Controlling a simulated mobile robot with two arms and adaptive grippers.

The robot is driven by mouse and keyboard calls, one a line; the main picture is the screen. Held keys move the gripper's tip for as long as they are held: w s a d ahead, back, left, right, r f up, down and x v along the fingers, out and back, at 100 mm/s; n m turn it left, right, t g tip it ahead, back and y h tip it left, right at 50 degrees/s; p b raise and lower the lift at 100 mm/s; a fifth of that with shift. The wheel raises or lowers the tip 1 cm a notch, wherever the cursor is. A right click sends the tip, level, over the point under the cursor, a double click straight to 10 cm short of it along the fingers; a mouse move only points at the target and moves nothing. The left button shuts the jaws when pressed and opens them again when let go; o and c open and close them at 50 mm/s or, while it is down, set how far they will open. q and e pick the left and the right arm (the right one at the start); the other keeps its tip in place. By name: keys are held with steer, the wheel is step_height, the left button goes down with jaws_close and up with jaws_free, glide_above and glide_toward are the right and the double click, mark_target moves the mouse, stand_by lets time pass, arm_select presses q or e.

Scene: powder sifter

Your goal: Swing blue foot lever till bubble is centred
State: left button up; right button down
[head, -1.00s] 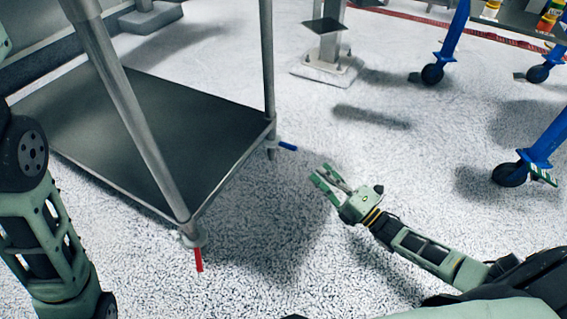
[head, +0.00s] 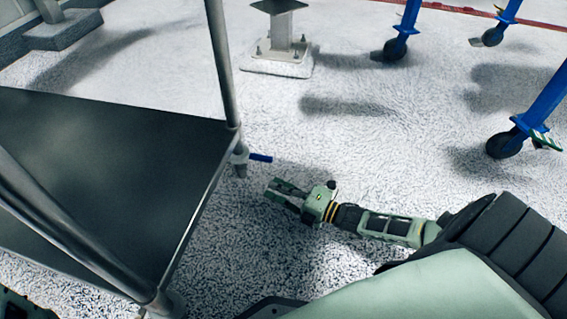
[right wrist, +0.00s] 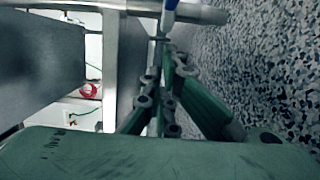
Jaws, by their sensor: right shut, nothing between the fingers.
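My right gripper (head: 270,190) is just in front of and below the lever in the head view, low over the floor. It is shut and empty. In the right wrist view the blue lever (right wrist: 170,8) shows at the top edge, just beyond the fingertips (right wrist: 160,42). I cannot tell whether they touch it. No bubble level is visible.
The stand's dark lower shelf (head: 110,180) and its upright posts (head: 221,65) are left of my right gripper. A bolted post foot (head: 278,62) stands farther back. Blue legs on casters (head: 505,143) are at the right. The speckled floor between is clear.

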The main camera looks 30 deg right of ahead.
steer(key=w+b, duration=0.6)
steer(key=w, duration=0.1)
steer(key=shift+w+d, duration=0.25)
